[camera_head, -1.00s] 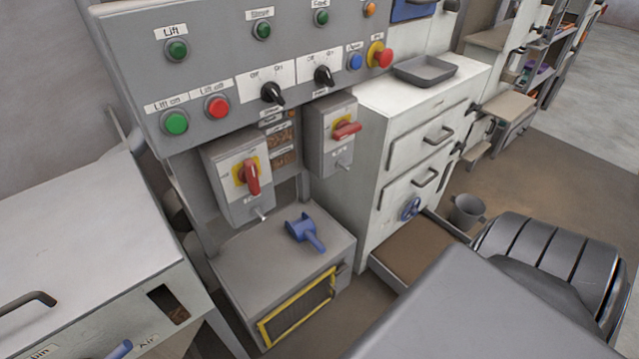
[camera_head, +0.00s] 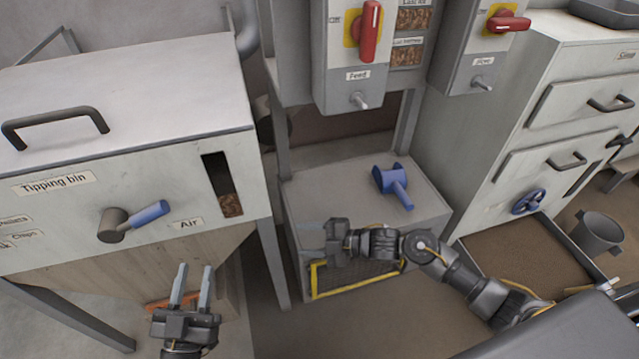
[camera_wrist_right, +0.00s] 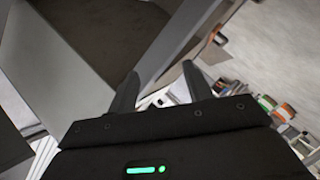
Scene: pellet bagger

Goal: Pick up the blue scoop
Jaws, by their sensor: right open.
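The blue scoop (camera_head: 392,182) lies on top of a low grey box (camera_head: 430,209) below the switch panels, its handle pointing toward the front right. My right gripper (camera_head: 312,240) is in front of the box's left part, to the left of and nearer than the scoop, apart from it. It is open and empty; its fingers also show apart in the right wrist view (camera_wrist_right: 160,88), with no scoop between them. My left gripper (camera_head: 192,285) is open and empty, in front of the tipping bin's lower right side.
The tipping bin (camera_head: 120,90) with a blue-handled valve (camera_head: 150,214) stands at left. Switch boxes (camera_head: 350,85) hang above and behind the scoop. A white drawer cabinet (camera_head: 540,130), an open brown-filled tray (camera_head: 525,260) and a bucket (camera_head: 600,235) are at right.

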